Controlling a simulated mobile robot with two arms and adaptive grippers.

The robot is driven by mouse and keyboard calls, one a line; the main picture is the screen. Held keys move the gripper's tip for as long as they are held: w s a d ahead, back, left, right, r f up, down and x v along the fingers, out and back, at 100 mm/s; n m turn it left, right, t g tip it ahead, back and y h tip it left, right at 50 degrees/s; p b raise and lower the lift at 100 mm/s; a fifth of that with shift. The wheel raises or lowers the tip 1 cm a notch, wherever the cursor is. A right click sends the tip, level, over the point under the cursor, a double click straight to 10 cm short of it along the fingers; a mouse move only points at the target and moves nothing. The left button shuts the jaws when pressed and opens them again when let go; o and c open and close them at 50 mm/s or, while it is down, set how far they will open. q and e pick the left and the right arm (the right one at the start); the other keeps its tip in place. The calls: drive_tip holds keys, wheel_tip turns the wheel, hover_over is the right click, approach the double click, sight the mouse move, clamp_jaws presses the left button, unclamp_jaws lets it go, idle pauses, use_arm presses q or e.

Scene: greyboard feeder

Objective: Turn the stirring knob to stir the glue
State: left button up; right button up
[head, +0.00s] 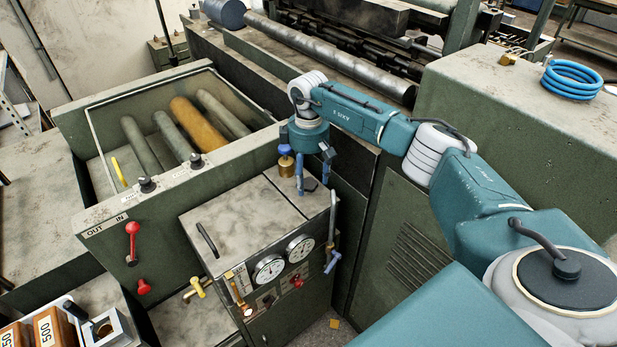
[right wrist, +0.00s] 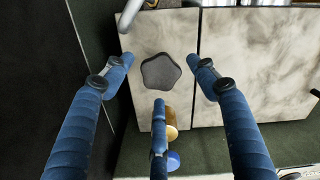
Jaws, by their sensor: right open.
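The stirring knob (right wrist: 161,72) is a dark, five-lobed knob on the stained pale top of the glue cabinet. It shows whole in the right wrist view, and only partly behind the fingers in the head view (head: 310,184). My right gripper (head: 313,179) points down at the cabinet's back right corner with its blue fingers spread. In the right wrist view its fingers stand around the knob, apart from it, with nothing held (right wrist: 164,63). I cannot tell the exact height of the fingertips over the knob. My left gripper is not in view.
The cabinet top (head: 245,225) is otherwise clear but for a black handle (head: 207,240). Gauges (head: 269,270) and small valves are on its front. A brass fitting (head: 286,166) stands close beside the fingers. A glass-covered roller tray (head: 140,185) lies left; a green machine housing (head: 510,120) stands right.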

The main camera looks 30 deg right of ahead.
sight(308, 182)
wheel_tip(308, 182, up, 12)
drive_tip(key=shift+f, duration=0.2)
idle(0.5)
